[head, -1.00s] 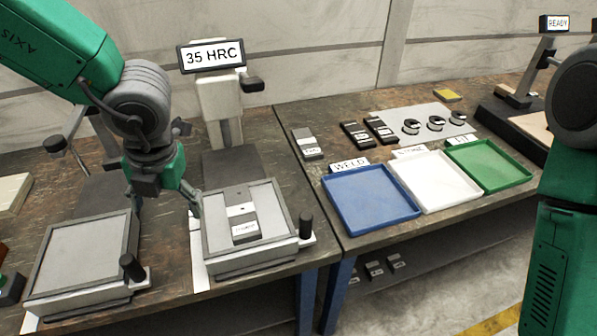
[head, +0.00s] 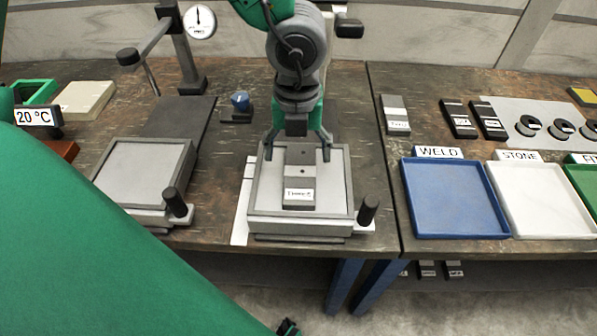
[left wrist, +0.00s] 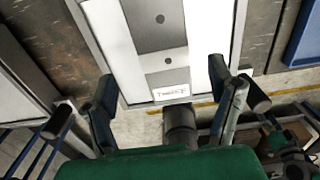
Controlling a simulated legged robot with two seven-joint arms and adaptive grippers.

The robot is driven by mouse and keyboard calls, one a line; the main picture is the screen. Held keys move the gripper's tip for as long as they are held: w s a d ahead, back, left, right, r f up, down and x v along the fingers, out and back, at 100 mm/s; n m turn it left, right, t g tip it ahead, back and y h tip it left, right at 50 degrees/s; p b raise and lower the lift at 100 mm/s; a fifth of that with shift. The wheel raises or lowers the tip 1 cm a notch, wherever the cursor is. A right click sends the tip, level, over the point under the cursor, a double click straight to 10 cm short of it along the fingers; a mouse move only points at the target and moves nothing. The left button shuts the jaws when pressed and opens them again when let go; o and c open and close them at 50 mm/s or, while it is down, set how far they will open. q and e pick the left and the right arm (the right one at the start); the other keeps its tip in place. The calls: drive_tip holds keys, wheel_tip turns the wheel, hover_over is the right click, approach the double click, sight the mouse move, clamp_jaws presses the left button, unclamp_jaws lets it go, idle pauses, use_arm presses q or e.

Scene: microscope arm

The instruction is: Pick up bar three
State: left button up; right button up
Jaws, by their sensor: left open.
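Bar three (head: 300,172) is a grey bar with dark and light bands, two small holes and a white label. It lies lengthwise on the square grey plate (head: 335,205) of the middle stand. It also shows in the left wrist view (left wrist: 163,58), where the label reads THREE. My left gripper (head: 298,154) is open above the plate, with one finger on each side of the bar. In the left wrist view the fingers (left wrist: 163,84) stand apart from the bar's sides. A small dark and green part at the bottom edge may be my right gripper; its jaws are unclear.
A black knob (head: 369,208) stands at the plate's right front corner. A second plate stand (head: 142,175) is on the left, with a dial gauge (head: 199,21) behind. Blue (head: 455,200) and white (head: 540,198) trays and several other bars lie on the right table.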

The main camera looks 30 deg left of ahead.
sight(301, 171)
use_arm(q)
drive_tip(key=f, duration=0.2)
drive_tip(key=d+f+b, duration=0.1)
drive_tip(key=f, duration=0.1)
drive_tip(key=shift+f, duration=0.35)
drive_tip(key=shift+a, duration=0.3)
drive_tip(key=c, duration=0.6)
drive_tip(key=shift+a, duration=0.1)
clamp_jaws()
drive_tip(key=shift+d+r, duration=0.1)
drive_tip(key=shift+d, duration=0.1)
